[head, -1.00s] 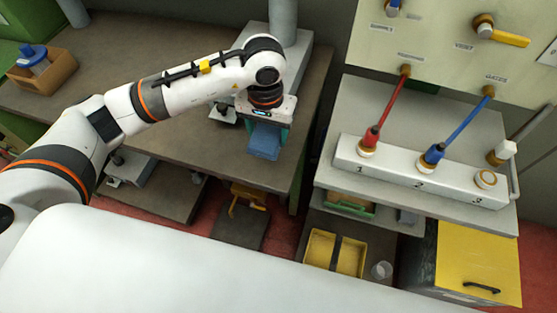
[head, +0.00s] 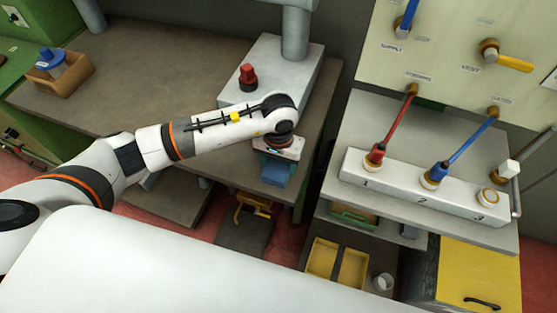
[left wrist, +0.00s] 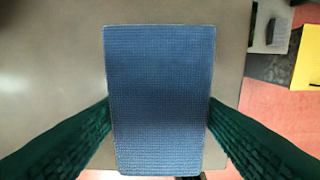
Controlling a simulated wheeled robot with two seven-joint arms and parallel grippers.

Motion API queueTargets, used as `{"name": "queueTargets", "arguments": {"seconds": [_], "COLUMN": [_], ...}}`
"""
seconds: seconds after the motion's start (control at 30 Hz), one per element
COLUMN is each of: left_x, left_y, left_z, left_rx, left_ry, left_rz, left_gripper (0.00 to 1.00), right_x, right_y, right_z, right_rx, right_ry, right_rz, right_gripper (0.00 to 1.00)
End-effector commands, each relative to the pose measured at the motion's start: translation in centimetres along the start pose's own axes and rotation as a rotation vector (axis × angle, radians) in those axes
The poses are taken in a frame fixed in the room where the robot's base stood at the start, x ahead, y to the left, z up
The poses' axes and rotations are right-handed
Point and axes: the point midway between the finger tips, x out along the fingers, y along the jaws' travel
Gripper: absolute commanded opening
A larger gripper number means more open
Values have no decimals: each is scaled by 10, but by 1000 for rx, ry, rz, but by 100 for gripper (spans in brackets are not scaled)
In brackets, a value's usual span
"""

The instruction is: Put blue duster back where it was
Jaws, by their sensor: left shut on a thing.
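My left gripper (head: 279,152) is shut on the blue duster (head: 274,175), a blue block with a ribbed face. It holds the duster near the front right part of the brown bench (head: 150,55). In the left wrist view the duster (left wrist: 160,90) fills the middle, between the two dark green finger pads of the gripper (left wrist: 158,115). The bench top shows behind it. I cannot tell the exact height of the duster above the bench. My right gripper is not in view.
A wooden box (head: 62,85) with a blue-topped item stands at the bench's left. A grey unit with a red knob (head: 248,76) and a thick post stands behind my arm. To the right are a numbered white block (head: 400,183), a lever panel and a yellow cabinet (head: 480,270).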

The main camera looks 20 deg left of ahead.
Motion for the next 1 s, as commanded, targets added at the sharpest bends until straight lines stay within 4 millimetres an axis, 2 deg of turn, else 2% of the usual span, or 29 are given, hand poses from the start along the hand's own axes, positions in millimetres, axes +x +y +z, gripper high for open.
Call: {"name": "queueTargets", "arguments": {"seconds": [0.13,0.17,0.3,0.67,0.7,0.87,1.0], "left_x": [4,3,2,-3,-5,-33,-65], "left_y": [0,0,0,0,0,0,0], "left_z": [0,0,0,0,1,2,2], "left_rx": [0,0,0,-1,0,0,2], "left_ry": [-1,-1,-1,0,-3,-8,-8], "left_rz": [0,0,0,0,-1,0,0], "left_gripper": [36,62,83,83,83,83,83], "right_x": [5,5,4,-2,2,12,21], "right_y": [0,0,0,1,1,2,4], "right_z": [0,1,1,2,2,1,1], "right_rx": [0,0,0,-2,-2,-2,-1], "right_ry": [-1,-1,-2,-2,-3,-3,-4], "right_rz": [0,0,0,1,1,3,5], "right_gripper": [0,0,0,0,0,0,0]}}
